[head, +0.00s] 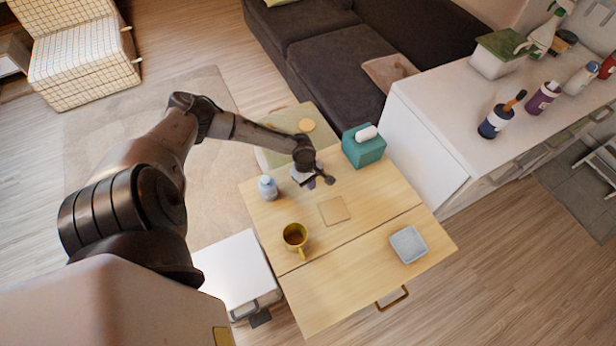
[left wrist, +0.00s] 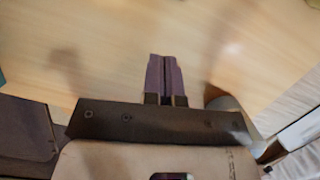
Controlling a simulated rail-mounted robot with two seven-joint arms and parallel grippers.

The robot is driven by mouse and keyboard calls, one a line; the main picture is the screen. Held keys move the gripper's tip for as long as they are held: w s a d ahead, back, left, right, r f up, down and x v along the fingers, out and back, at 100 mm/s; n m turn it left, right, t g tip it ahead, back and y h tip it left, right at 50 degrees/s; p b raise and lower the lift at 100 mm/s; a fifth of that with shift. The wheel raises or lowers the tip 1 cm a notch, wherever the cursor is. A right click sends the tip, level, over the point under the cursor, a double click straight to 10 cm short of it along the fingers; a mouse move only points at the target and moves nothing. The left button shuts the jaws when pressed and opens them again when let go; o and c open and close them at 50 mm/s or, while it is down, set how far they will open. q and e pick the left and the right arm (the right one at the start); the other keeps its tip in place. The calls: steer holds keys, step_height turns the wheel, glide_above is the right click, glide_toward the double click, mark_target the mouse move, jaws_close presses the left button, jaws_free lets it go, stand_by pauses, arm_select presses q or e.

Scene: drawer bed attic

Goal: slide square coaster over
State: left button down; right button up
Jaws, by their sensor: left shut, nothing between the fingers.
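The square coaster (head: 334,210) is a thin, light wood-coloured square lying flat on the wooden table (head: 340,285). My left gripper (head: 322,181) is over the table, just beyond the coaster's far edge and apart from it in the head view. In the left wrist view its dark fingers (left wrist: 165,76) are closed together with nothing between them. The coaster cannot be made out in the left wrist view; pale wood lies below the fingers. My right gripper is in neither view.
A yellow mug (head: 295,236) and a grey-blue bottle (head: 267,187) stand left of the coaster. A teal tissue box (head: 362,150) stands at the far right, and a small grey-blue dish (head: 408,245) at the near right. The table between coaster and dish is clear.

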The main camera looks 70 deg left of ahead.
mark_target(319, 201)
arm_select(q)
steer(key=shift+x, duration=1.05)
steer(key=d, duration=0.2)
steer(key=shift+w+d+b, duration=0.35)
steer(key=shift+w+d, duration=0.1)
steer(key=shift+d, duration=0.45)
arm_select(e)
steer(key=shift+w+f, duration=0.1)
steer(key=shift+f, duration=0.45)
